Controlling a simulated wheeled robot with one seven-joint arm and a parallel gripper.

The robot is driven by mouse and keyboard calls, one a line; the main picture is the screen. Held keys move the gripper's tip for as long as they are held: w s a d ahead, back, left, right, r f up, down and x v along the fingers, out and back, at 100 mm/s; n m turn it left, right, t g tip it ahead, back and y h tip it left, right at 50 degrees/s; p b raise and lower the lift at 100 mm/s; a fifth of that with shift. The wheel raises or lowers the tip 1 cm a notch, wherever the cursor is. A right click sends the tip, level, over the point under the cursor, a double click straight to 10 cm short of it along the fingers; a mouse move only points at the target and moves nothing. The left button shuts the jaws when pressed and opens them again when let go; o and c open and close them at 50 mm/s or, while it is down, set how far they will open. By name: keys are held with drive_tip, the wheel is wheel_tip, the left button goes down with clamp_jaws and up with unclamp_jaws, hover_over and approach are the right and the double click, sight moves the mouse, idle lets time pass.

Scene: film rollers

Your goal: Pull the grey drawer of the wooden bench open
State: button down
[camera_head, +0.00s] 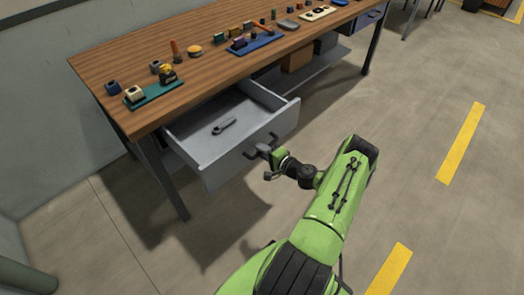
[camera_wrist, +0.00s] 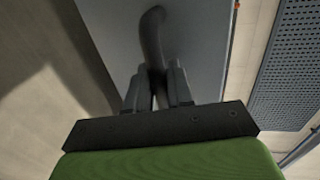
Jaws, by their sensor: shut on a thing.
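The grey drawer (camera_head: 226,167) of the wooden bench (camera_head: 203,50) stands pulled well out from under the bench top in the head view. A grey wrench (camera_head: 223,127) lies on its floor. The dark drawer handle (camera_head: 252,152) is on the front panel. My gripper (camera_head: 266,152) is at the handle, with my green arm reaching from the lower right. In the wrist view my gripper (camera_wrist: 158,87) is shut on the handle (camera_wrist: 153,35), whose curved bar rises from between the fingers. The grey drawer front fills the upper middle behind it.
Blocks, rollers and tools stand on the bench top, some on a green tray (camera_head: 154,95) and a blue tray (camera_head: 255,44). A bench leg (camera_head: 163,180) stands left of the drawer. The floor (camera_head: 420,180) to the right is clear, with yellow stripes.

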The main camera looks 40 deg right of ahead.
drive_tip(key=c, duration=1.1)
unclamp_jaws()
drive_tip(key=p+v, duration=0.3)
drive_tip(key=v, duration=1.2)
drive_tip(key=shift+s, duration=0.35)
